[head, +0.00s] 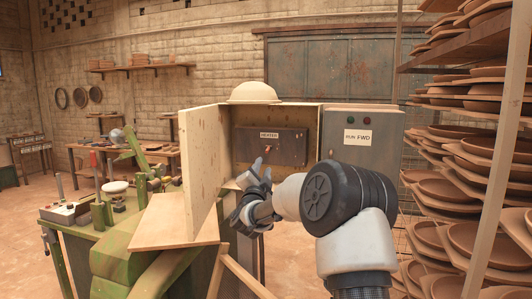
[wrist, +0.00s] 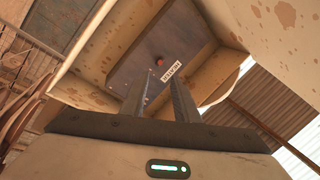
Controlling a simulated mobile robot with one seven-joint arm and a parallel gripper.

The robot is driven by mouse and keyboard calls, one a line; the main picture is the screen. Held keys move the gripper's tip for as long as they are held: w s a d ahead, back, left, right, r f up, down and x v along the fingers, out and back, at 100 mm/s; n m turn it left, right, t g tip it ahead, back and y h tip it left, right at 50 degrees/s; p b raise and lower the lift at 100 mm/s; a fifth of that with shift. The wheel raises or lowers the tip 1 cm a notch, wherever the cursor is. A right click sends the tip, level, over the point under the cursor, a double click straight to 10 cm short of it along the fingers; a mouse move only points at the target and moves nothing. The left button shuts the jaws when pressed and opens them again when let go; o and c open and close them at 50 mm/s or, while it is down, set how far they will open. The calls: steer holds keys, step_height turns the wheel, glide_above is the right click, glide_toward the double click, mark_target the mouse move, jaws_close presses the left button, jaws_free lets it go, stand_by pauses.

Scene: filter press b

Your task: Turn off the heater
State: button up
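The heater panel (head: 290,146) is a dark plate inside an open wooden cabinet (head: 208,160), with a white "HEATER" label (head: 269,135) above a small red-tipped switch (head: 269,148). In the wrist view the dark panel (wrist: 185,45) shows the red switch (wrist: 159,61) and the label (wrist: 170,70), turned on its side. My gripper (head: 262,167) is at the cabinet's opening, below and in front of the switch. In the wrist view my gripper (wrist: 160,78) has its two fingers parted with nothing between them. The switch shows beyond the fingertips, apparently not touched. Its exact lever position is too small to tell.
The cabinet door stands open at the left. A hard hat (head: 253,93) sits on top. A grey "RUN FWD" box (head: 360,140) adjoins at the right. A green bench (head: 75,230) stands left, and a rack of brown dishes (head: 480,160) stands right.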

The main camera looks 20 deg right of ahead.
mark_target(268, 150)
steer(key=p+x, duration=0.2)
steer(key=x, duration=0.9)
steer(key=shift+p, duration=0.3)
steer(key=shift+w, duration=0.1)
jaws_close()
